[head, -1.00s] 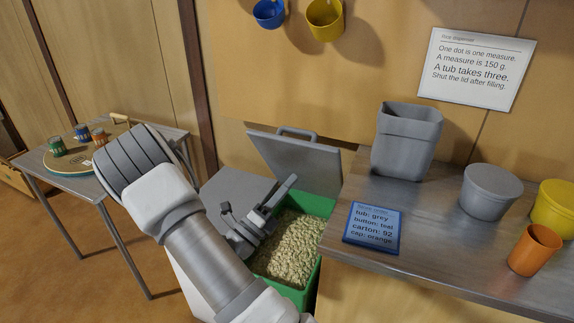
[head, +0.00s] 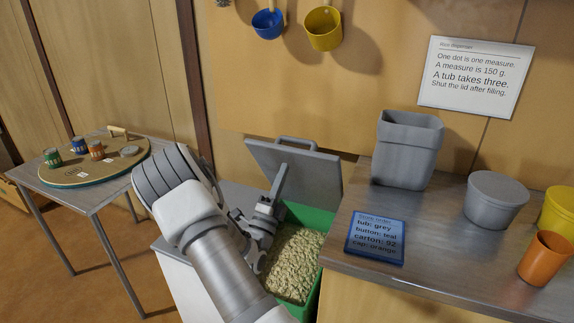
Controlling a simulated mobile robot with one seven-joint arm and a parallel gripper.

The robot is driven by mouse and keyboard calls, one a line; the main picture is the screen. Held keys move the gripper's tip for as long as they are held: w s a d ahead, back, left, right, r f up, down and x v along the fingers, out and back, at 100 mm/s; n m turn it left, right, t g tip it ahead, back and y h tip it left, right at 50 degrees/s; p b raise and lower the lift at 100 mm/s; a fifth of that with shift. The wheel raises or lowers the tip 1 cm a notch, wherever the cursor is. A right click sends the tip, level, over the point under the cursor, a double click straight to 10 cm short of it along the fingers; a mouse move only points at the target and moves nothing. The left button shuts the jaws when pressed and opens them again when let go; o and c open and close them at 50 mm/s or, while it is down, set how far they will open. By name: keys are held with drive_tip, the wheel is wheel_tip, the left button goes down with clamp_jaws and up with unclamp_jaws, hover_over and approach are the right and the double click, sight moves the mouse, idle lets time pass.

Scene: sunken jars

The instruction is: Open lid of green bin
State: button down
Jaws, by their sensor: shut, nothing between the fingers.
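The green bin (head: 314,216) stands left of the counter and is filled with pale green grains. Its grey lid (head: 312,172) is raised and stands tilted back toward the wall, with a handle (head: 296,143) along its top edge. My gripper (head: 281,180) is shut and holds nothing. It is over the left part of the bin opening, in front of the raised lid; whether it touches the lid I cannot tell. My arm hides the bin's left side.
The counter (head: 440,240) at right holds a grey container (head: 408,150), a grey tub (head: 494,202), an orange cup (head: 544,258) and a blue card (head: 376,238). Blue (head: 268,23) and yellow (head: 323,28) scoops hang above. A side table (head: 75,200) with a round board stands at left.

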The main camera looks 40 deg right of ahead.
sight(291, 152)
drive_tip(key=shift+x, duration=1.85)
drive_tip(key=shift+w+d+r+p, duration=0.2)
drive_tip(key=shift+r+p, duration=0.15)
drive_tip(key=w+d+r+y+p, duration=0.1)
drive_tip(key=w+d+r+p, duration=0.2)
drive_tip(key=d, duration=0.3)
drive_tip(key=w+d+r+g+y+p, duration=0.1)
drive_tip(key=w+d+r+p, duration=0.2)
drive_tip(key=d+p, duration=0.3)
drive_tip(key=shift+w+d+r+g+y+p, duration=0.15)
drive_tip(key=shift+w+r+g+y+p, duration=0.15)
drive_tip(key=shift+w, duration=0.3)
drive_tip(key=shift+f, duration=0.1)
